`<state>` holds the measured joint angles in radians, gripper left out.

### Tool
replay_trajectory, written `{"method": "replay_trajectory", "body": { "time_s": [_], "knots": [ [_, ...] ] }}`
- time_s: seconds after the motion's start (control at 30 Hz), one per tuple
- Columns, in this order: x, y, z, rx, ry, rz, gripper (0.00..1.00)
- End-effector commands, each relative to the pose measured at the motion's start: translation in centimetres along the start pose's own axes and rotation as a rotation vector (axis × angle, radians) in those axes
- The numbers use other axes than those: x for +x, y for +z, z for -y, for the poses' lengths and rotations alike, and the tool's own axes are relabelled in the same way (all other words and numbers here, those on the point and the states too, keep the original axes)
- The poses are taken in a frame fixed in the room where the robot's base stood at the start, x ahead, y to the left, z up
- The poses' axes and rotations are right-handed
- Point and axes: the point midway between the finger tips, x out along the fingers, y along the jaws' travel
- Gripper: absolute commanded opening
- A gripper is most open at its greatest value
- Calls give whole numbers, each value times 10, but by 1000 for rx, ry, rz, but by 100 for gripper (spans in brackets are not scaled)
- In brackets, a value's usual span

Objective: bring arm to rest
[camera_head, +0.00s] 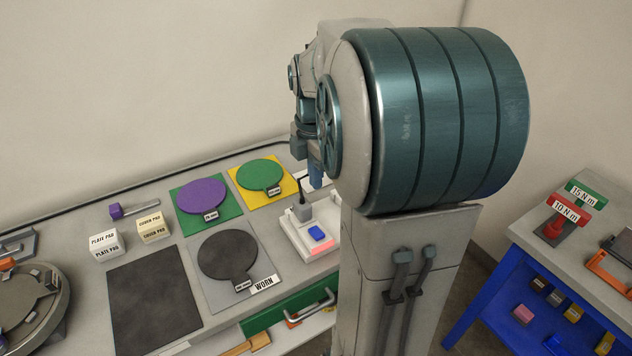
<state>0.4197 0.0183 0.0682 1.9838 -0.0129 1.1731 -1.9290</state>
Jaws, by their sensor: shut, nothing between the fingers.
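My arm fills the upper middle of the view, with a large teal and grey joint (440,115) nearest the camera. My gripper (316,175) shows small at the joint's left edge, pointing down and partly hidden by the arm. It is shut and empty, above the back part of the grey bench (150,210) near a white device with a black stem (301,211). I cannot tell the exact gap to that device.
A purple disc (201,198), a green disc (259,174) and a dark disc marked WORN (228,255) lie on coloured plates. Labelled pad boxes (105,244) stand at left. A blue-framed cart (497,285) with red and green torque tools stands at right.

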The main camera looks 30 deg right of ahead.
Motion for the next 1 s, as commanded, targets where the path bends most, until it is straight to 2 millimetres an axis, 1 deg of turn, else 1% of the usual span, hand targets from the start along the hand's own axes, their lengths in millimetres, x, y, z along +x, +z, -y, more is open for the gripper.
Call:
{"method": "replay_trajectory", "body": {
  "time_s": [0.43, 0.57, 0.67, 0.8, 1.0],
  "knots": [
    [0, 0, 0, 2, 0, 0, 0],
    [-1, -7, 4, 55, 12, 6, 0],
    [-4, -21, 11, 164, 35, 13, 0],
    [-7, -45, 27, 388, 86, 15, 0],
    [-6, -76, 52, 727, 161, -17, 0]
  ]
}}
